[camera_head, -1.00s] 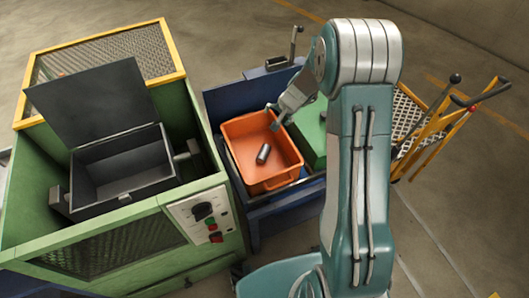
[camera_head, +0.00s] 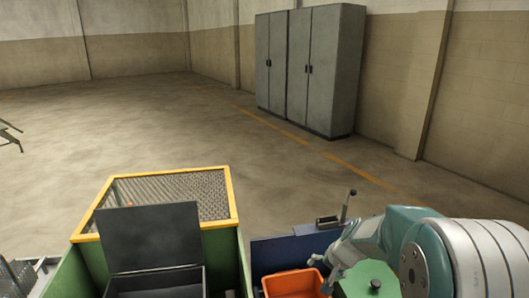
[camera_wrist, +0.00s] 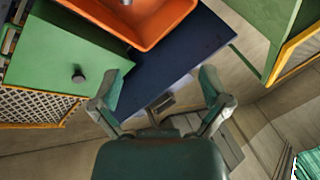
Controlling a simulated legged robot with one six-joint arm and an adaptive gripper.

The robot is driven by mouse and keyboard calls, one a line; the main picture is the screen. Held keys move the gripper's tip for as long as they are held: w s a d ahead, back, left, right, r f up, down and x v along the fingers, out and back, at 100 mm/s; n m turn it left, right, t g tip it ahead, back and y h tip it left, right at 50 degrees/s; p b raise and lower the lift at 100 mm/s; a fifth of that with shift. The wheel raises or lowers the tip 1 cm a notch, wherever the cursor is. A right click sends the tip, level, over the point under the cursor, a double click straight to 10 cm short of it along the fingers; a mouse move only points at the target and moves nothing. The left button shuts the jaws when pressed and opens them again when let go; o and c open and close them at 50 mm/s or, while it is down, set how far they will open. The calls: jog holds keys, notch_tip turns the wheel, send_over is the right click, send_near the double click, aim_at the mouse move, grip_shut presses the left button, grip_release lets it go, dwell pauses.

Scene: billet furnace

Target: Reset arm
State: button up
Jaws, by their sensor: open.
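My arm rises at the lower right of the head view and bends to the left. My gripper shows in the wrist view (camera_wrist: 157,88) with its two fingers spread wide and nothing between them. It is above the blue bench (camera_wrist: 160,75), near the orange bin (camera_wrist: 138,22) and the green box with a dark knob (camera_wrist: 55,55). The metal billet seen earlier does not show now.
The green furnace (camera_head: 240,274) with its open dark lid (camera_head: 150,238) and yellow-framed mesh (camera_head: 175,195) stands left of the bin. A lever (camera_head: 346,205) stands on the blue bench. Grey cabinets (camera_head: 310,70) stand at the back wall. The middle floor is clear.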

jog(key=s+r+n+h, duration=0.1)
jog(key=s+r, duration=0.4)
jog(key=s, duration=0.4)
jog(key=s+r+n+t+h, duration=0.1)
jog(key=s+r+n, duration=0.1)
jog(key=s+r, duration=0.3)
jog(key=s+a+r+n+h, duration=0.1)
jog(key=s+r, duration=0.4)
jog(key=s, duration=0.9)
jog(key=shift+n, duration=0.5)
jog(key=shift+r, duration=0.1)
